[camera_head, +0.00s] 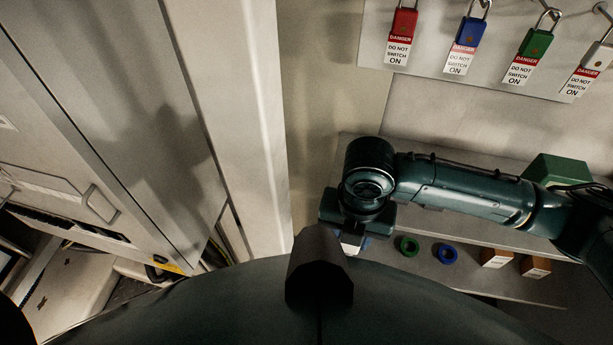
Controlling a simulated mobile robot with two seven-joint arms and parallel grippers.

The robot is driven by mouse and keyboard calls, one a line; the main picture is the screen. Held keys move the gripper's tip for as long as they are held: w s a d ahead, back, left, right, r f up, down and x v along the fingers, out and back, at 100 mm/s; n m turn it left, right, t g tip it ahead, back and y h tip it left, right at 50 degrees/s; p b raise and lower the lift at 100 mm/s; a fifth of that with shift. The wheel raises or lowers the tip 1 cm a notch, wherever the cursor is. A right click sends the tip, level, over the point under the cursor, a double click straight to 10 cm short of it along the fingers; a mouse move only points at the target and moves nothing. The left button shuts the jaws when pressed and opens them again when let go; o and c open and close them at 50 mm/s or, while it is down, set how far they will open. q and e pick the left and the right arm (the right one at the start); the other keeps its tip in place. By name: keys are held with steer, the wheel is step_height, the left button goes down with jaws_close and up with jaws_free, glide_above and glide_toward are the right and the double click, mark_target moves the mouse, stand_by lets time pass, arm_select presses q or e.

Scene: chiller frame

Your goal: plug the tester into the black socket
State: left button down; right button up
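My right arm comes in from the right, and its gripper (352,238) points down over a light shelf (470,231) at the centre. A small white piece with a bit of blue (352,243) shows right at the fingertips. I cannot tell whether it is the tester, or whether the fingers are shut on it. The fingers are mostly hidden by the wrist and by a dark part of my own body in front. I cannot make out a black socket. My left gripper is not in view.
Green (409,246) and blue (447,253) rings and two brown-white boxes (497,257) (535,267) lie on the shelf. A green box (556,171) stands behind the arm. Red, blue, green and white padlocks (403,22) (470,31) (535,43) (597,56) hang above. Grey cabinets (110,110) fill the left.

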steer(key=m, duration=0.1)
steer(key=d+m, duration=0.1)
steer(key=m, duration=0.3)
steer(key=shift+w+d+f, duration=0.15)
steer(key=shift+w+f, duration=0.15)
steer(key=shift+f, duration=0.1)
steer(key=d+f+m, duration=0.1)
steer(key=d+m, duration=0.2)
steer(key=m, duration=0.6)
steer(key=w+d+f+m, duration=0.1)
steer(key=d+m, duration=0.3)
steer(key=m, duration=0.5)
steer(key=d+f+m, duration=0.2)
steer(key=d+m, duration=0.2)
steer(key=m, duration=0.6)
steer(key=shift+w+d+f, duration=0.25)
steer(key=shift+f, duration=0.05)
steer(key=shift+a, duration=0.1)
